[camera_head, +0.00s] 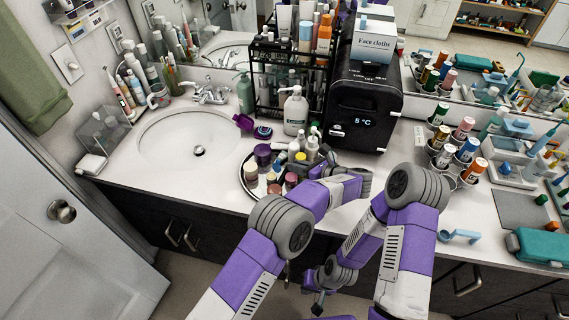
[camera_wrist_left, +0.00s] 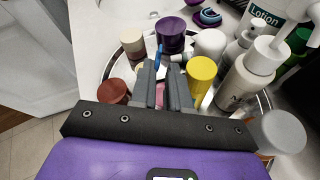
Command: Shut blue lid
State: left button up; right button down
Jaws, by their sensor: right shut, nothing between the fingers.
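A small bright blue lid (camera_wrist_left: 157,54) stands up at the tips of my left gripper (camera_wrist_left: 161,70) in the left wrist view, among the bottles on the round tray. A blue patch (camera_head: 280,158) shows at the same place in the head view. The fingers have a narrow gap with something pinkish behind it. I cannot tell whether they touch the lid or grip anything. My right gripper (camera_head: 319,300) is shut and empty, low in front of the counter.
The round tray (camera_head: 241,181) is crowded with jars, a yellow-capped bottle (camera_wrist_left: 202,72) and a pump bottle (camera_wrist_left: 250,75). A lotion bottle (camera_head: 295,112) and the black mini fridge (camera_head: 365,105) stand behind. The sink (camera_head: 180,140) is left; the counter's front left is clear.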

aim_at(278, 166)
pick_arm(q)
jog(key=x, duration=0.6)
jog(key=shift+d, duration=0.1)
grip_shut()
